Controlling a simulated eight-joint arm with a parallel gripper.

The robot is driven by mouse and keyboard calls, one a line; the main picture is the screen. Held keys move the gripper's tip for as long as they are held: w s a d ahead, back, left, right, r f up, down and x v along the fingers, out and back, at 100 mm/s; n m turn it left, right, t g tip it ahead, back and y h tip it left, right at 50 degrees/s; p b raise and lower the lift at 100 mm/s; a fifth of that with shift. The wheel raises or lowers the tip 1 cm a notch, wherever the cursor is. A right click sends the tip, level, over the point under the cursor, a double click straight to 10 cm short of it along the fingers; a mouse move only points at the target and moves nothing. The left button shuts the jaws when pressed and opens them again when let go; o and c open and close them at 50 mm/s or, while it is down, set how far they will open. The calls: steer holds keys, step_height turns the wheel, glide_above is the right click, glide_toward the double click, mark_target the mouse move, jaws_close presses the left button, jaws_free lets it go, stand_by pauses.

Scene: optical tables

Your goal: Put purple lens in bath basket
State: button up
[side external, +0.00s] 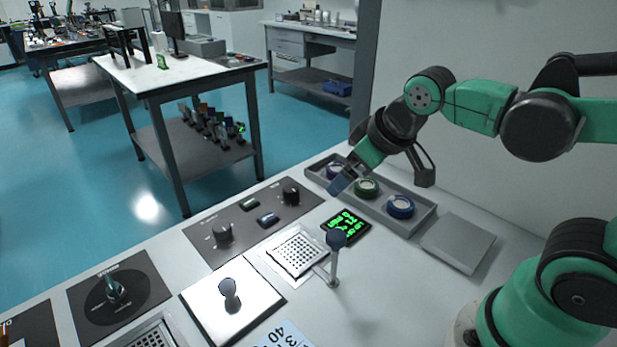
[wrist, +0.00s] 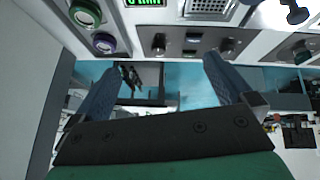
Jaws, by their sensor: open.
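The purple lens (wrist: 104,42) sits beside a green lens (wrist: 85,13) in the wrist view. In the side view the purple lens (side external: 334,170) is at the left end of a grey tray (side external: 425,222), partly hidden by a finger. My gripper (side external: 384,180) is open and empty above the tray. Both fingers of my gripper (wrist: 160,64) show spread apart in the wrist view, with nothing between them. The bath basket, a square perforated plate (side external: 298,252) with an upright knobbed handle (side external: 335,240), is set in the bench in front of the tray.
The green lens (side external: 367,187) and a blue lens (side external: 400,206) share the tray. A lit green display (side external: 346,226) lies between tray and basket. A knob panel (side external: 240,222) is to the left, and a flat grey plate (side external: 458,242) to the right.

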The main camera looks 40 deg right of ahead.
steer(key=shift+s+a+f+m+y, duration=0.25)
steer(key=shift+s+a+m+y, duration=0.05)
steer(key=shift+s+m, duration=0.3)
steer(key=shift+s+a+f+m+t, duration=0.15)
steer(key=shift+s+a+m+t, duration=0.05)
steer(key=shift+m+t, duration=0.1)
steer(key=shift+c, duration=0.9)
